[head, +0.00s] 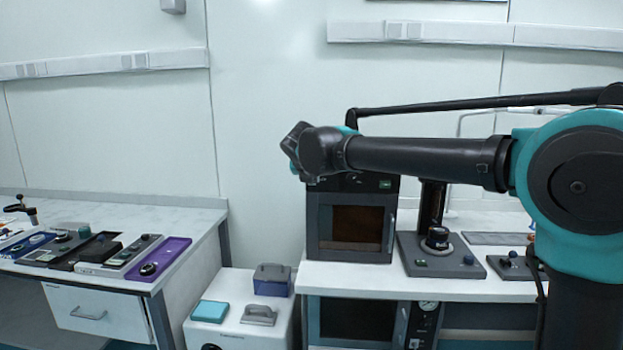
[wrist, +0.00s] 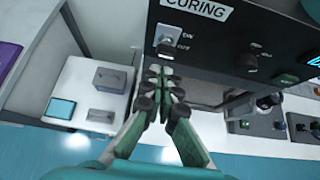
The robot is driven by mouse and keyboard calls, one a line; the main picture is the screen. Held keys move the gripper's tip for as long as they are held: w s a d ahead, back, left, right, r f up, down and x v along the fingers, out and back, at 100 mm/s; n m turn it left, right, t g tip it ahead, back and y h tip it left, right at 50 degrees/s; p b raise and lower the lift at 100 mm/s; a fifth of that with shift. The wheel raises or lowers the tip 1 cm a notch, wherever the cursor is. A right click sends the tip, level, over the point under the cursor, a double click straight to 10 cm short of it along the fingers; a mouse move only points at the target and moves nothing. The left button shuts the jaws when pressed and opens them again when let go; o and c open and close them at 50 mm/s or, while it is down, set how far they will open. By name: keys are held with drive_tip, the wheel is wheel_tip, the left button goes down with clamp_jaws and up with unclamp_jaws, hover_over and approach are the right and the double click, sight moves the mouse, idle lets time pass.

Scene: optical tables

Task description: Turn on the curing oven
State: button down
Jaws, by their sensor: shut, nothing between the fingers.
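The curing oven (head: 350,225) is a dark box with a brown window, standing on the white bench behind my arm. In the wrist view its dark front panel (wrist: 225,50) carries a "CURING" label. A small metallic switch (wrist: 166,47) sits on the panel's left, with ON and OFF marked beside it. I cannot tell its position for sure. My gripper (wrist: 160,74) is shut and empty, its fingertips just below the switch in the picture. Contact with the switch is not clear. In the head view my arm hides the oven's top left and the fingers are not clear.
A black knob (wrist: 248,61) and a lit display (wrist: 313,58) sit right of the switch. A white cabinet (head: 225,315) at lower left holds a teal box (head: 209,311) and grey items.

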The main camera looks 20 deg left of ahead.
drive_tip(key=v, duration=0.9)
drive_tip(key=shift+s+f, duration=0.15)
drive_tip(key=shift+s, duration=0.2)
drive_tip(key=shift+d, duration=0.15)
